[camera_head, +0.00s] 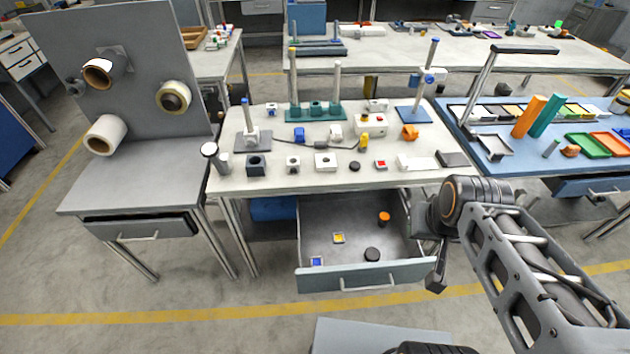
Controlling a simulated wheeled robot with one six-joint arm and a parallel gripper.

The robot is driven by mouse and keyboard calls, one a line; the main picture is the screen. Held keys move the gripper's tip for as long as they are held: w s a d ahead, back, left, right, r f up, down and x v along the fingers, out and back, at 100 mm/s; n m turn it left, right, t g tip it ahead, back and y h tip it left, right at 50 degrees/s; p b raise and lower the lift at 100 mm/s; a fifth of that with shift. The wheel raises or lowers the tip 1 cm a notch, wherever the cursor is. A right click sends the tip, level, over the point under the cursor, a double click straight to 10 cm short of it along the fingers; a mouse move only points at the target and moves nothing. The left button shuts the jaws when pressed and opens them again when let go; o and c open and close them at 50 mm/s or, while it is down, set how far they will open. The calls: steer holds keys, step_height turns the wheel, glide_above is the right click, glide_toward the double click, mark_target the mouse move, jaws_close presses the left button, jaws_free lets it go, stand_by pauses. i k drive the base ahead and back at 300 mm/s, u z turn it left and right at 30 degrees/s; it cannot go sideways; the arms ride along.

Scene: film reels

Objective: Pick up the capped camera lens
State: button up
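A smaller black disc (354,166) lies on the tabletop above and could also be a lens. My gripper (436,284) hangs just right of the drawer's front corner, apart from both black pieces. It is seen side-on and small, so its finger opening is not clear. Nothing visible is held in it.
The drawer also holds an orange round piece (384,217), a yellow-topped block (338,238) and a blue-topped block (317,261). The middle tabletop (240,182) above is crowded with small parts and stands. Open floor lies in front of the drawer.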

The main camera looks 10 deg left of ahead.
mark_target(383, 219)
steer(key=u, duration=3.7)
steer(key=k, duration=1.75)
steer(key=z, duration=1.75)
steer(key=i, duration=0.5)
